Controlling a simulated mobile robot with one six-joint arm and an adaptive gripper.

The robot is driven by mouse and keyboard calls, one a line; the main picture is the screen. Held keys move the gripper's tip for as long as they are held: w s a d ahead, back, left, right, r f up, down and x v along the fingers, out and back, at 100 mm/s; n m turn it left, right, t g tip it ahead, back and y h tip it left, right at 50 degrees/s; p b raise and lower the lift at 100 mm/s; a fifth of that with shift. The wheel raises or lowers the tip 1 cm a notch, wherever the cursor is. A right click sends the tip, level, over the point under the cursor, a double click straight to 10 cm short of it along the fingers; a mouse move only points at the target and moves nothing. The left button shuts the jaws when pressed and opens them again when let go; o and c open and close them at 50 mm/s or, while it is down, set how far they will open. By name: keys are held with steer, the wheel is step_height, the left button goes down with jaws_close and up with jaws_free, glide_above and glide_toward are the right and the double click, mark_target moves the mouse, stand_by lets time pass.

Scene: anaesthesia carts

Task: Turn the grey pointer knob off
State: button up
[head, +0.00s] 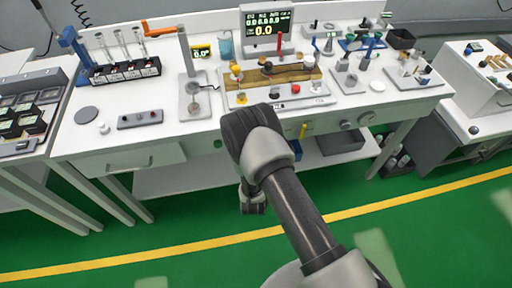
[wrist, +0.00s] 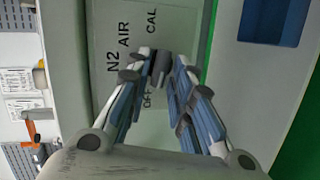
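In the wrist view the grey pointer knob (wrist: 160,66) is a small dark piece on a pale grey-green panel (wrist: 180,25). The labels N2, AIR, CAL and OFF stand sideways around it. My gripper (wrist: 161,64) has its two blue-padded fingers drawn together at the tips, one on each side of the knob, and looks shut on it. The fingers hide most of the knob, so I cannot tell which label it points to. The OFF label is partly covered by the left finger. In the head view my arm hides the knob and the fingertips.
A white workbench (head: 178,140) carries a display (head: 266,28), a wooden block (head: 290,73), vials and stands. A drawer (head: 140,160) is in its front. A second cart (head: 480,90) stands at the right. Green floor is open in front.

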steer(key=shift+o, duration=0.9)
steer(key=v, duration=1.2)
steer(key=shift+w+r, duration=0.1)
